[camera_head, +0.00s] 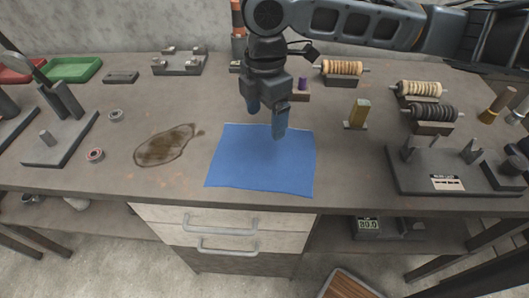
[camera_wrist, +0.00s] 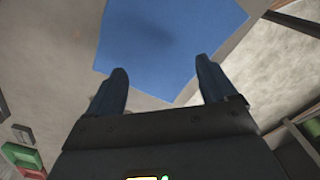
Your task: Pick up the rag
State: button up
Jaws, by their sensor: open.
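The rag (camera_head: 255,173) is a flat blue square cloth on the grey workbench, close to its front edge. My gripper (camera_head: 267,122) is above the rag's upper part, fingers pointing down and spread apart, with nothing between them. In the wrist view the rag (camera_wrist: 165,45) lies beyond the two open fingertips of my gripper (camera_wrist: 162,78). A gap seems to remain between the fingers and the cloth, though its height is hard to judge. Part of the rag's far edge is hidden by the gripper.
A dark oily stain (camera_head: 165,146) lies left of the rag, with small rings (camera_head: 95,155) farther left. A brass block (camera_head: 357,114) and a grey fixture (camera_head: 450,172) stand to the right. Wound rollers (camera_head: 341,68) and a green tray (camera_head: 74,69) are at the back. Drawers are below.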

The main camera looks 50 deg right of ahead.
notch_tip(320, 180, down, 10)
jog(key=b, duration=0.7)
jog(key=shift+a+r, duration=0.1)
jog(key=shift+r, duration=0.05)
jog(key=c, duration=1.4)
jog(key=shift+c, duration=0.5)
grip_shut()
notch_tip(320, 180, up, 12)
jog(key=p, duration=0.9)
notch_tip(320, 180, up, 9)
jog(key=p, duration=0.2)
send_over(265, 154)
